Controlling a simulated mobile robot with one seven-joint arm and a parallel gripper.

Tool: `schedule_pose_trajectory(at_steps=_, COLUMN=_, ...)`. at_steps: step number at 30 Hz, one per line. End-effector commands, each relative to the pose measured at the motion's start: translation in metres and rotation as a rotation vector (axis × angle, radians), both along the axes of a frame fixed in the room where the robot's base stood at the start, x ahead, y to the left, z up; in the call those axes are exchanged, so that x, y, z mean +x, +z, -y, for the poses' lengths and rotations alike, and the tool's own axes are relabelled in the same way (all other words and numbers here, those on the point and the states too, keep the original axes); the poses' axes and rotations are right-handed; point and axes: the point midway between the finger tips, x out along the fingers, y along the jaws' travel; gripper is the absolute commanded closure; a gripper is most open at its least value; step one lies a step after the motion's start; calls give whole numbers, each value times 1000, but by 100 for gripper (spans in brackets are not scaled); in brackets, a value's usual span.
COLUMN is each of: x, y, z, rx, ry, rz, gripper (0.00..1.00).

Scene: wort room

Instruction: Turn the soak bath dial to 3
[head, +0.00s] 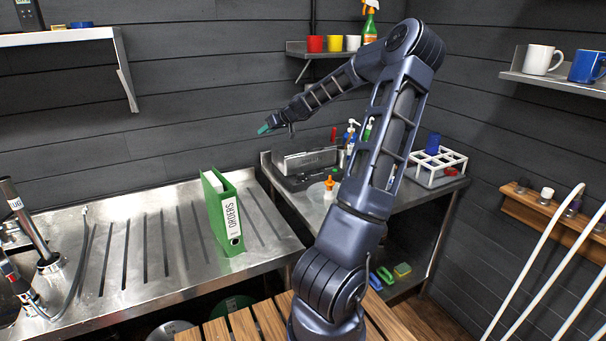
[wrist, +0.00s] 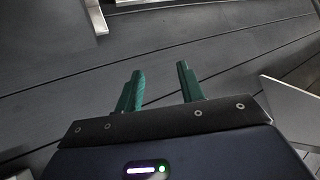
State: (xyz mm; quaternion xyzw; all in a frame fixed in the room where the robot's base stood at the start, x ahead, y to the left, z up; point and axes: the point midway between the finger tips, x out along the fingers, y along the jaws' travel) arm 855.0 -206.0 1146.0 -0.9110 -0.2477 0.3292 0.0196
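My gripper (head: 264,129) is raised in front of the dark plank wall, above the steel counters and pointing left. In the wrist view its two green fingers (wrist: 160,75) stand apart with nothing between them, and only wall planks lie beyond. A low steel box (head: 303,162), possibly the soak bath, sits on the corner counter, below and right of my gripper and well apart from it. I cannot make out a dial or its setting in either view; my arm hides part of that counter.
A green ORDERS binder (head: 226,212) stands on the slotted steel drainboard (head: 130,250). Small bottles and a white rack (head: 435,166) stand on the corner counter. A shelf with cups (head: 334,43) is on the wall behind my arm. Pale hoses (head: 535,265) hang at right.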

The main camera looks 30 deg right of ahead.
Motion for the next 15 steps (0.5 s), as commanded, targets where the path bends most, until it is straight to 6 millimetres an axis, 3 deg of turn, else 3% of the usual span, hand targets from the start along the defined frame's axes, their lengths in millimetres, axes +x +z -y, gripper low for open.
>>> schedule_pose_trajectory(at_steps=15, x=-98, y=53, z=92, rx=-95, ry=333, rz=28, gripper=62)
